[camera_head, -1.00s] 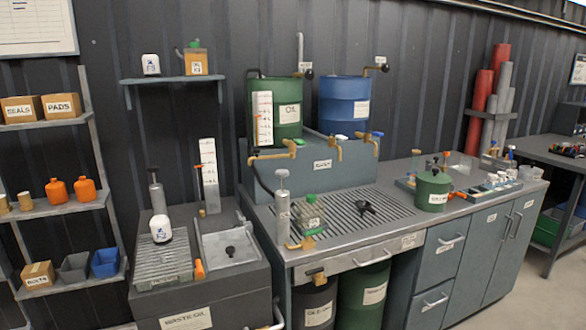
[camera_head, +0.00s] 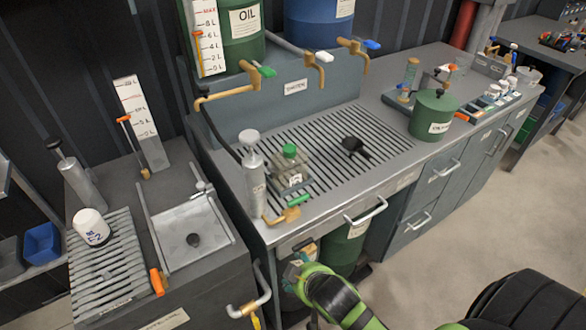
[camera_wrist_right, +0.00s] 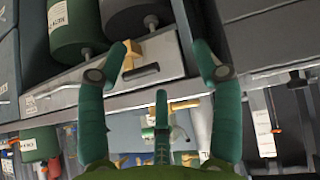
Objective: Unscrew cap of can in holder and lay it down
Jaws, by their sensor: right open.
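A small can (camera_head: 293,181) with a pale label stands upright on the slatted grate (camera_head: 330,125) of the workbench in the head view. Its green cap (camera_head: 289,150) is on top. The can seems to sit in a grey holder, whose edges are hard to make out. My right gripper (camera_head: 298,266) is at the bench front, below the worktop edge and apart from the can. In the right wrist view its green fingers (camera_wrist_right: 163,60) are spread with nothing between them. My left gripper is not in view.
A grey pump cylinder (camera_head: 252,180) stands left of the can. A brass tap (camera_head: 283,213) with a green handle sits at the front edge. A black funnel (camera_head: 353,147) lies on the grate to the right. A green lidded pot (camera_head: 435,115) stands farther right.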

